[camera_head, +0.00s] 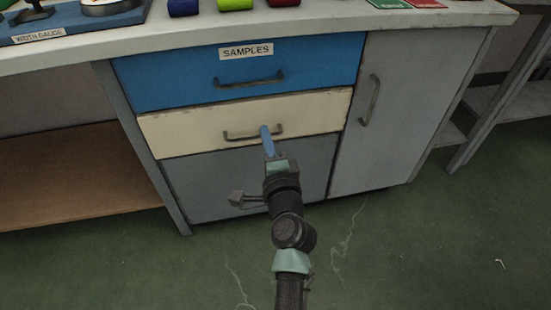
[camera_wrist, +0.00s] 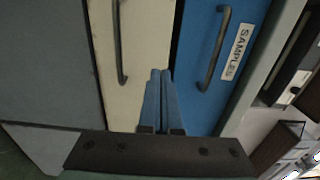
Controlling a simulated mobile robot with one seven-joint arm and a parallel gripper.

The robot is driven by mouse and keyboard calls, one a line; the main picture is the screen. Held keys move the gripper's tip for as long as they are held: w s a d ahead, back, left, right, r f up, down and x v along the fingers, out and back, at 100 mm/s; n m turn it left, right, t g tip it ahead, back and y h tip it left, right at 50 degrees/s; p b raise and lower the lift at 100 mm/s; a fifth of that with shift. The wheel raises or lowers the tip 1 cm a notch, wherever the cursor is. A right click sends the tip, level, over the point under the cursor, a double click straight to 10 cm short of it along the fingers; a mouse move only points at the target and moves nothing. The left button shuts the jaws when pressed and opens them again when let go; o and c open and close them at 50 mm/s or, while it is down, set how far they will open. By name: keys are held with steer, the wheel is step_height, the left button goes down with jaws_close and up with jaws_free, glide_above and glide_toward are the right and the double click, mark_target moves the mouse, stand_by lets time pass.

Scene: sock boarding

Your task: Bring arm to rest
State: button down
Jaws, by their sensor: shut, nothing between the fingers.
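My gripper (camera_head: 265,130) is shut and empty, its blue fingertips together in front of the cream drawer (camera_head: 185,134). In the head view the tips overlap the cream drawer's handle (camera_head: 240,136); I cannot tell from there how far apart they are. In the wrist view the shut fingers (camera_wrist: 160,78) stand between the cream drawer's handle (camera_wrist: 119,45) and the blue drawer's handle (camera_wrist: 214,50), with nothing between them. My arm reaches up from the bottom of the head view.
The blue drawer (camera_head: 170,78), labelled SAMPLES, and the cream drawer look shut. A grey door (camera_head: 400,100) is at right. Above is the worktop (camera_head: 180,38) with coloured rolls and a width gauge. Green floor (camera_head: 430,250) is clear at the right front.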

steer(key=p+v, duration=0.1)
steer(key=v, duration=0.4)
steer(key=shift+s+d+r, duration=0.1)
steer(key=shift+s+d, duration=0.05)
steer(key=shift+s, duration=0.25)
steer(key=shift+r, duration=0.1)
step_height(320, 180, up, 30)
steer(key=s+n+t+p, duration=0.1)
steer(key=n+t+p, duration=0.3)
steer(key=n, duration=0.6)
steer(key=s+d+r+n+t+h+p, duration=0.1)
steer(key=s+r+n+t+h, duration=0.1)
steer(key=s+r, duration=0.55)
steer(key=s+d+r+n+t+h+p, duration=0.15)
steer(key=s+r, duration=0.25)
steer(key=r, duration=0.7)
steer(key=s+d+r+n+t+h+p, duration=0.1)
steer(key=s+r+t+h+p, duration=0.15)
steer(key=s+r, duration=0.45)
step_height(320, 180, up, 38)
steer(key=w+y+p, duration=0.1)
steer(key=w+p, duration=0.1)
steer(key=p, duration=3.4)
steer(key=shift+w+r+p, duration=0.2)
steer(key=shift+w+p, duration=0.2)
steer(key=shift+a, duration=0.15)
